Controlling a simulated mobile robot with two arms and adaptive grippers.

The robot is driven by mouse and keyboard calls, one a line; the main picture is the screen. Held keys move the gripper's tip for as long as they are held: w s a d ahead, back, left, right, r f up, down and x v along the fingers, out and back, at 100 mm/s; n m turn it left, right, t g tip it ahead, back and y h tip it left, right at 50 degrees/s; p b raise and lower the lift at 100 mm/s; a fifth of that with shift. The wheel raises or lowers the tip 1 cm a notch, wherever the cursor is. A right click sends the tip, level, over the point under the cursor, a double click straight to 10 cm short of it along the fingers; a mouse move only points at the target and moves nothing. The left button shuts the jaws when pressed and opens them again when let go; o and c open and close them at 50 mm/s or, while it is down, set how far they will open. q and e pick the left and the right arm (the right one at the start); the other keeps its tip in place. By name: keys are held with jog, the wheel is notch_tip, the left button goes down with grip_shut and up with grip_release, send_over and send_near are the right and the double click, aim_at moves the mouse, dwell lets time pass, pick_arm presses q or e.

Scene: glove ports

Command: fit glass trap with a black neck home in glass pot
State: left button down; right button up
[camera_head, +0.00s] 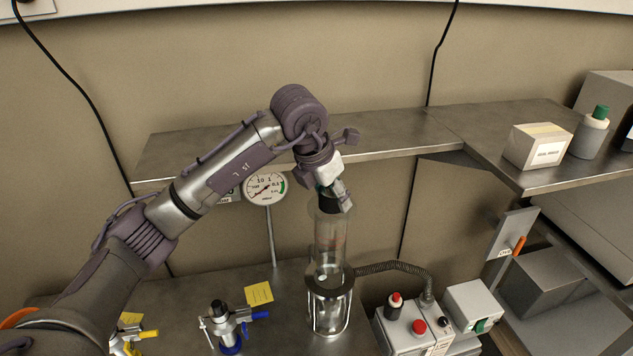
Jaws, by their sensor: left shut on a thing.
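The glass trap (329,242) is a clear upright tube with a black neck (328,203) at its top. My left gripper (335,190) is shut on it at the neck, from above. The glass pot (328,314) stands on the bench below, a clear vessel in a metal frame with a dark rim. The trap is roughly upright and in line above the pot; its lower end shows at about the pot's rim. I cannot tell how far it is inside, because both are clear glass. My right gripper is not in view.
A ribbed hose (395,267) runs from beside the pot to a grey control box (412,330). A gauge (265,188) stands behind. A clamp with blue handle (228,325) is left of the pot. A metal shelf (400,140) crosses behind my arm.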

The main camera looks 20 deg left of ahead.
aim_at(333, 211)
pick_arm(q)
jog(key=shift+w+a, duration=0.1)
jog(key=shift+s+d+f+b, duration=0.2)
jog(key=shift+d+f+b, duration=0.15)
jog(key=shift+f+b, duration=0.15)
jog(key=shift+f, duration=0.4)
jog(key=shift+f+b, duration=0.35)
jog(key=shift+f, duration=0.05)
jog(key=shift+a+f, duration=0.1)
jog(key=shift+f, duration=0.5)
jog(key=shift+r+p, duration=0.2)
jog(key=shift+p, duration=0.85)
jog(key=shift+f, duration=0.25)
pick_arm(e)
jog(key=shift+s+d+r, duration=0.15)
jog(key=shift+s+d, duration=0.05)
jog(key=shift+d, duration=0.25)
